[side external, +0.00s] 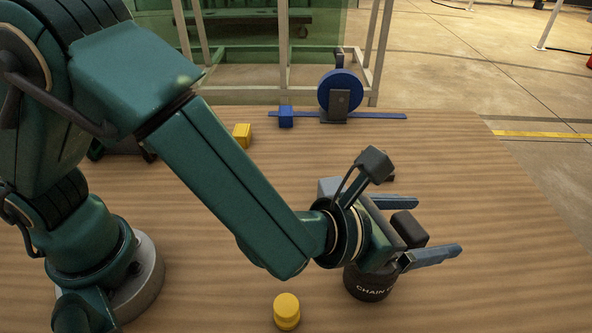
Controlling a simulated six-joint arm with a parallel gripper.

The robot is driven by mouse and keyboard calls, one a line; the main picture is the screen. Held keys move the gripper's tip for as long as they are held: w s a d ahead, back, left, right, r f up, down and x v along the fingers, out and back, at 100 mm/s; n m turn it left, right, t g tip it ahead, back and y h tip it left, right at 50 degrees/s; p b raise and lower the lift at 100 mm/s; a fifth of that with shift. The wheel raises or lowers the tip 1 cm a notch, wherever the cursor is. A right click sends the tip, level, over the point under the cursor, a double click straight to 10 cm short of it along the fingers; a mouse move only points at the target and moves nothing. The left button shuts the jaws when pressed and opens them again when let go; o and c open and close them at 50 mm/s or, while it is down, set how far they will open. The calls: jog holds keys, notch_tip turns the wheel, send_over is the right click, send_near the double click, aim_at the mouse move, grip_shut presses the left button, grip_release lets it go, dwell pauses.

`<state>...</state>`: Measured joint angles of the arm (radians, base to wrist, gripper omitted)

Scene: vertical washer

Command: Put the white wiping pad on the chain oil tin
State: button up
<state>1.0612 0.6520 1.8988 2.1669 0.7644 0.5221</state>
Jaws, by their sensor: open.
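My gripper (438,224) is at the right of the table, its two blue-grey fingers spread apart and pointing right. The black chain oil tin (370,284) stands on the table below the gripper, with part of its white lettering showing. The gripper hides its top. A dark rounded block (409,228) shows between the fingers; I cannot tell whether it is part of my gripper or a separate thing. I cannot make out the white wiping pad for certain. A pale grey shape (329,186) shows behind my wrist, partly hidden, and I cannot tell what it is.
A yellow cylinder (286,312) stands at the front edge of the picture. A yellow block (242,135), a blue block (286,117) and a blue disc (340,88) on a stand are toward the back. The wooden table (480,185) is clear at right.

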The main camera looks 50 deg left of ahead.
aim_at(413, 220)
jog(key=shift+v, duration=0.9)
notch_tip(413, 220, up, 6)
jog(key=shift+w+r, duration=0.15)
jog(key=shift+r, duration=0.1)
jog(key=shift+a+r, duration=0.2)
jog(key=s+a+n+g+y, duration=0.3)
jog(key=a+n+y, duration=0.5)
jog(key=a+n, duration=1.3)
jog(key=s+a+f+n+g+h, duration=0.1)
jog(key=s+a+n+g+h, duration=0.1)
jog(key=s+n, duration=1)
jog(key=n+g+h, duration=0.1)
jog(key=n, duration=0.6)
jog(key=shift+s+a+g, duration=0.35)
jog(key=shift+g, duration=0.05)
jog(key=shift+f, duration=0.1)
